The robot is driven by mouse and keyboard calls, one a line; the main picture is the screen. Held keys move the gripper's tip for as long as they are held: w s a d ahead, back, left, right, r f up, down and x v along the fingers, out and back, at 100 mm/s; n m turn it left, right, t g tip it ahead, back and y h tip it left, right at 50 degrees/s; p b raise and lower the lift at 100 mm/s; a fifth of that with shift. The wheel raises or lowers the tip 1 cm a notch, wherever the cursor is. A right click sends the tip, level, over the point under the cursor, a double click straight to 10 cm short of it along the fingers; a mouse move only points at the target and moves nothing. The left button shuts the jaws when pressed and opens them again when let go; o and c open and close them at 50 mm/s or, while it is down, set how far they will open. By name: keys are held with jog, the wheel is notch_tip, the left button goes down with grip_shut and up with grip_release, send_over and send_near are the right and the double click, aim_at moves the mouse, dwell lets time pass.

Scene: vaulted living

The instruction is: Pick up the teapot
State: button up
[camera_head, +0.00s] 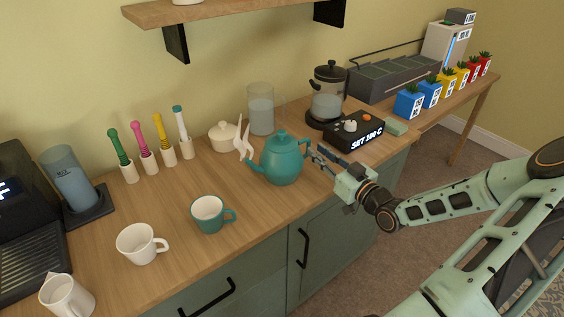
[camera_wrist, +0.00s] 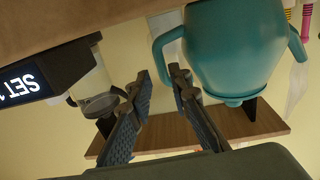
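The teal teapot (camera_head: 282,160) stands upright on the wooden counter, its spout to the left and its handle to the right. It also shows in the wrist view (camera_wrist: 235,50), upside down, with its handle curving left from the body. My gripper (camera_head: 318,156) is at the handle side of the teapot. In the wrist view my gripper (camera_wrist: 160,82) is open, with its fingers spread and the handle appearing between or just beyond the fingertips. I cannot tell whether a finger touches the handle. White wisps (camera_head: 243,141) show by the spout.
A black control box (camera_head: 354,132) reading "SET 100 C" and a glass-jugged kettle (camera_head: 327,96) stand behind my gripper. A glass jar (camera_head: 261,109) and white lidded pot (camera_head: 223,136) stand behind the teapot. A teal mug (camera_head: 208,214) and white mug (camera_head: 138,244) are front left.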

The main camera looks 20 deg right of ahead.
aim_at(309, 145)
jog(key=x, duration=0.5)
jog(key=shift+a, duration=0.15)
grip_shut()
jog(key=shift+r, duration=0.1)
